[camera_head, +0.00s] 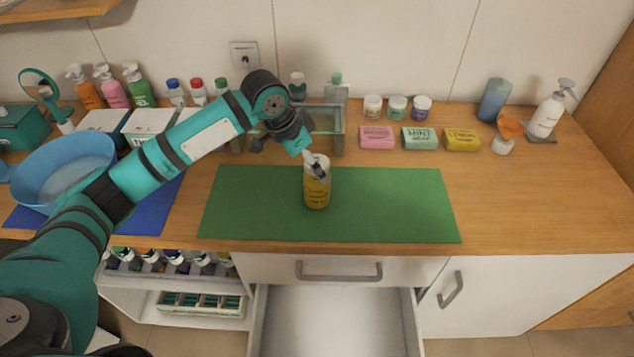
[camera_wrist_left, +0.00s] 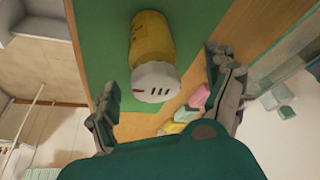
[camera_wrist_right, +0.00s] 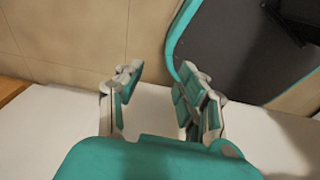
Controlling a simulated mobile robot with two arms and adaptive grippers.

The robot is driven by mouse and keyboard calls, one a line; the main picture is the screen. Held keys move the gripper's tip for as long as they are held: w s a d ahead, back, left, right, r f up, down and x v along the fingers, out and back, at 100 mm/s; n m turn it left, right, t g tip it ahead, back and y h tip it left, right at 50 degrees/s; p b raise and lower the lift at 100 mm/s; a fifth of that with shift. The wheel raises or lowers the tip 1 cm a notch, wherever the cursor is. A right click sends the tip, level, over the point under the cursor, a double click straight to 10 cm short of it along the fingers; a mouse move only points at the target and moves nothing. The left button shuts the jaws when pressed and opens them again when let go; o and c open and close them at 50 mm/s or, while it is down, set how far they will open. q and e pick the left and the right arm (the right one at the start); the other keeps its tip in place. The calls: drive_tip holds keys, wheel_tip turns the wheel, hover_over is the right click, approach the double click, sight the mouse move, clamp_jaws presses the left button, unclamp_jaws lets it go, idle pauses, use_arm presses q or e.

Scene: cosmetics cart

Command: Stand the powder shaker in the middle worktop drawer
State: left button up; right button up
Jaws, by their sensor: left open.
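The powder shaker (camera_head: 317,190) is a yellow bottle with a white cap, upright on the green mat (camera_head: 400,205). In the left wrist view its perforated white cap (camera_wrist_left: 156,82) points toward the camera. My left gripper (camera_head: 313,166) is open at the shaker's cap in the head view; its fingers (camera_wrist_left: 165,100) lie either side of the cap in the wrist view, with gaps. Below the worktop, a white front with a handle (camera_head: 340,268) looks shut. Beneath it an open drawer (camera_head: 335,320) shows a bare floor. My right gripper (camera_wrist_right: 158,100) is open and empty, outside the head view.
A glass bin (camera_head: 330,122) stands behind the mat. Soap bars (camera_head: 420,137) and small jars (camera_head: 397,107) stand back right. A blue basin (camera_head: 62,170) is at left. Shelves with bottles (camera_head: 170,262) are left of the drawer.

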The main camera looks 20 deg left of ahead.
sight(317, 185)
use_arm(q)
drive_tip(key=shift+f, duration=0.25)
drive_tip(key=shift+d+f+p, duration=0.2)
drive_tip(key=shift+f+p, duration=0.15)
drive_tip(key=p+x, duration=0.1)
drive_tip(key=x, duration=0.2)
drive_tip(key=shift+s+d+f, duration=0.1)
drive_tip(key=shift+d+f, duration=0.25)
drive_tip(key=shift+f, duration=0.2)
drive_tip(key=shift+c, duration=0.4)
drive_tip(key=c, duration=1.3)
use_arm(e)
drive_tip(key=shift+s+a+r, duration=0.1)
drive_tip(key=shift+s+r, duration=0.5)
drive_tip(key=shift+r, duration=0.35)
